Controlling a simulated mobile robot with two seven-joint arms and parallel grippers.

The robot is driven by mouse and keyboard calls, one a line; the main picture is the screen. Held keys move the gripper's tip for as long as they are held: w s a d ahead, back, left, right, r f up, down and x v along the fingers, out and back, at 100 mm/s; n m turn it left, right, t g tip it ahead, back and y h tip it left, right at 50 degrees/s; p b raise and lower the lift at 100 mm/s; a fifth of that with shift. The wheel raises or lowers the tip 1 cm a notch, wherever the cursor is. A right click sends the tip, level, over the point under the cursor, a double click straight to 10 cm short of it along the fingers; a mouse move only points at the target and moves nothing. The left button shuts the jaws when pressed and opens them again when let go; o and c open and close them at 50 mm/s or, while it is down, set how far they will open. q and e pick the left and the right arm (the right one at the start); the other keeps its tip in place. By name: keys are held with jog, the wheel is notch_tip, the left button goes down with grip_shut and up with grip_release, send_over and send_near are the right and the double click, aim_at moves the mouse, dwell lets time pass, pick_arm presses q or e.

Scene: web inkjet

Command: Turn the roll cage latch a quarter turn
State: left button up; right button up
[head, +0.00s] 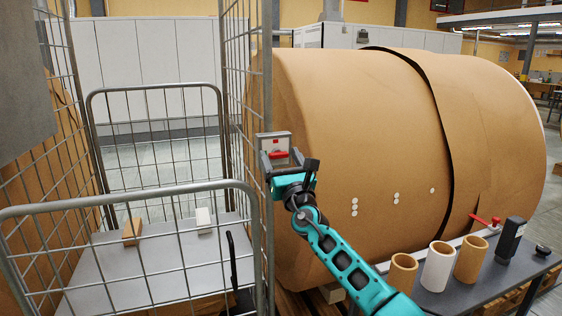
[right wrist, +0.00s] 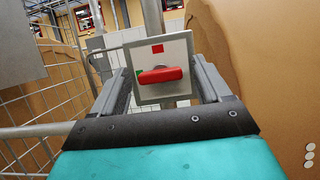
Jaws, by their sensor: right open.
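The roll cage latch is a pale square plate (right wrist: 177,52) on the cage's upright post, with a red handle (right wrist: 160,75). In the right wrist view the handle lies roughly level. A red square marks the plate above it, and a green mark shows at its left end. In the head view the plate (head: 274,142) and red handle (head: 278,154) are small and partly covered by my gripper. My right gripper (head: 284,166) is open, its fingers on either side of the plate's lower part in the picture. Contact with the handle cannot be told. My left gripper is not in view.
The wire roll cage (head: 150,190) stands at left, with a tan block (head: 132,231) and a white block (head: 203,217) on its shelf. A huge brown paper roll (head: 370,150) stands close right. A dark bench (head: 470,290) holds cardboard cores at lower right.

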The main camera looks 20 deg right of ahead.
jog(key=c, duration=1)
jog(key=shift+c, duration=0.2)
jog(key=shift+m, duration=0.5)
jog(key=m+h, duration=0.2)
jog(key=m, duration=0.2)
jog(key=m+g+h, duration=0.1)
jog(key=m+h, duration=0.1)
jog(key=m, duration=0.1)
jog(key=shift+a+m+h, duration=0.2)
jog(key=shift+m+h, duration=0.1)
jog(key=shift+m, duration=0.1)
jog(key=m+h, duration=0.1)
jog(key=m, duration=0.2)
jog(key=m+g, duration=0.1)
jog(key=m, duration=0.2)
jog(key=shift+r+g+h, duration=0.15)
jog(key=shift+g+h, duration=0.15)
jog(key=shift+h, duration=0.1)
jog(key=m+g+p, duration=0.1)
jog(key=m, duration=0.3)
jog(key=shift+a+r+h+p, duration=0.1)
jog(key=shift+h+p, duration=0.2)
jog(key=shift+h, duration=0.1)
jog(key=shift+m+g+p, duration=0.8)
jog(key=shift+m+g, duration=0.1)
jog(key=shift+m, duration=0.9)
